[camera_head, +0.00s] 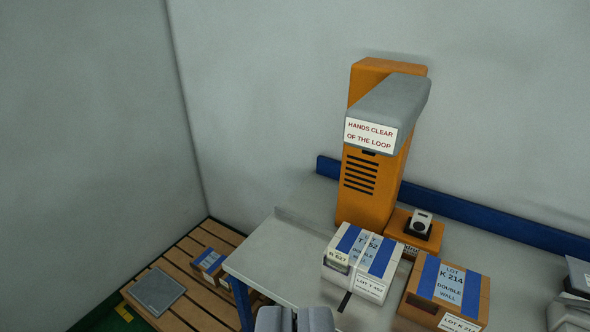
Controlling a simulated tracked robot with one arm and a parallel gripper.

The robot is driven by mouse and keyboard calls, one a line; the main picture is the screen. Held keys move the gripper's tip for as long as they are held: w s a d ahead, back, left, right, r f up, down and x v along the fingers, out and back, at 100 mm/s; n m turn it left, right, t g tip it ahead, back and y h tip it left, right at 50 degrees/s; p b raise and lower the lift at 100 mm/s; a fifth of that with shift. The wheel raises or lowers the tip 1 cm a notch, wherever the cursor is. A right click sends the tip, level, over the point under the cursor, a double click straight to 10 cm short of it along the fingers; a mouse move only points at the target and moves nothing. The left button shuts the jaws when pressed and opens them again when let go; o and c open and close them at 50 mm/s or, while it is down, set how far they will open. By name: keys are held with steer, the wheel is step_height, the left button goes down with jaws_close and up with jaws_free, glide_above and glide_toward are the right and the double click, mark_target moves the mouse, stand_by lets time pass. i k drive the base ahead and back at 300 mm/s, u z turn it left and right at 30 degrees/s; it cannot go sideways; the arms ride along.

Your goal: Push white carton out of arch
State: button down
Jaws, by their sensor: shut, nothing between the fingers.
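The white carton (346,254) sits on the grey bench, with blue bands on top, a pale strap around it and a label partly reading "LOT". An orange machine (366,205) with an overhanging grey head (392,100) stands behind it. The head bears the sign "HANDS CLEAR OF THE LOOP". No separate arch shows clearly; I cannot tell whether the carton is within one. My gripper (296,318) is at the bottom edge, shut and empty, in front of the carton and lower left of it in the picture, apart from it.
A brown carton (461,287) marked "LOT K 214" stands close right of the white one. An orange box with a dark knob (418,224) sits behind. Left and lower is a slatted pallet (190,247) with a small carton (209,264) and grey plate (157,291). The bench's left part (275,262) is bare.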

mark_target(374, 259)
steer(key=k, duration=0.45)
steer(key=z, duration=0.6)
steer(key=i, duration=1.7)
steer(key=z, duration=0.4)
